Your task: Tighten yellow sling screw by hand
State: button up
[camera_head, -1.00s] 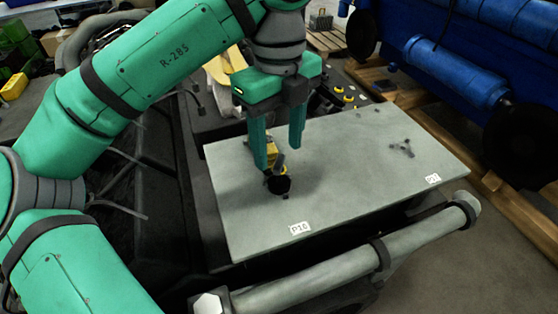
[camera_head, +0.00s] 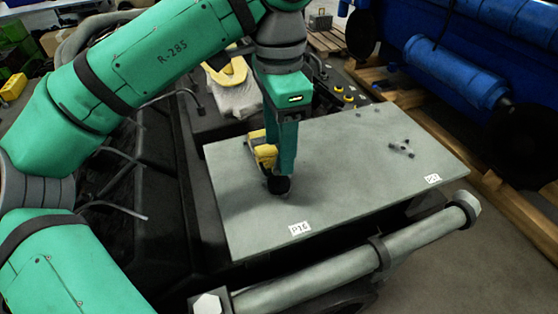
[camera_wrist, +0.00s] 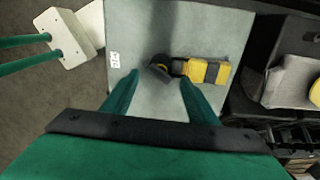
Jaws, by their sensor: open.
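The yellow sling (camera_head: 265,151) has a dark screw end (camera_head: 279,184) that stands on the grey plate (camera_head: 340,190), near the P16 label. In the wrist view the sling's yellow strap (camera_wrist: 207,71) lies to the right of its dark screw end (camera_wrist: 160,66). My gripper (camera_head: 284,172) points down at the sling, and its near finger hides part of it. In the wrist view my gripper (camera_wrist: 155,90) has its two fingers apart, with the screw end just beyond the gap between the tips. I cannot tell whether either finger touches it.
A small dark three-armed part (camera_head: 402,148) lies on the plate's right side. A grey pipe (camera_head: 340,262) runs along the plate's front edge. A blue engine (camera_head: 460,75) stands at the right. The right half of the plate is mostly clear.

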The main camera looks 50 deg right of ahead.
jog(key=n, duration=1.2)
jog(key=shift+f, duration=2.5)
grip_shut()
jog(key=shift+f, duration=0.1)
